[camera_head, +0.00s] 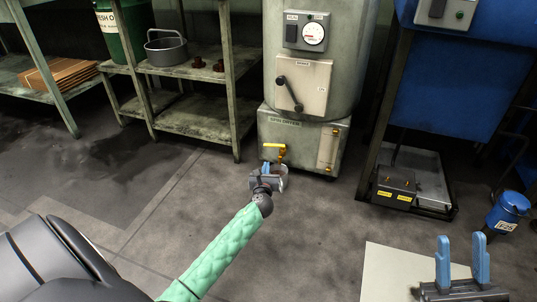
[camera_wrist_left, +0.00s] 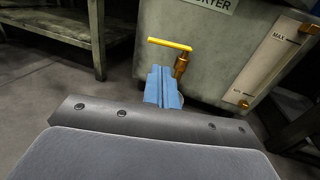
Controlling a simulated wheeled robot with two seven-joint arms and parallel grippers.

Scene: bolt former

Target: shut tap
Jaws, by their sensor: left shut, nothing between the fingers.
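The tap has a yellow lever (camera_head: 273,146) and a brass body (camera_head: 281,154), low on the front of the grey-green spin dryer (camera_head: 300,140). The lever lies roughly level, reaching left from the body. In the left wrist view the lever (camera_wrist_left: 169,44) and brass body (camera_wrist_left: 181,66) show just beyond my fingertips. My left gripper (camera_head: 266,168) is shut and empty, its blue fingers together, just below and left of the tap; contact with the lever does not show. In the left wrist view its fingers (camera_wrist_left: 161,76) point up at the lever. My right gripper (camera_head: 462,260) is open and empty at lower right.
A level gauge (camera_head: 328,149) sits right of the tap. A metal shelf (camera_head: 190,125) stands to the left, a blue machine (camera_head: 460,90) to the right with a dark box (camera_head: 395,184) under it. The floor in front of the dryer is mostly clear.

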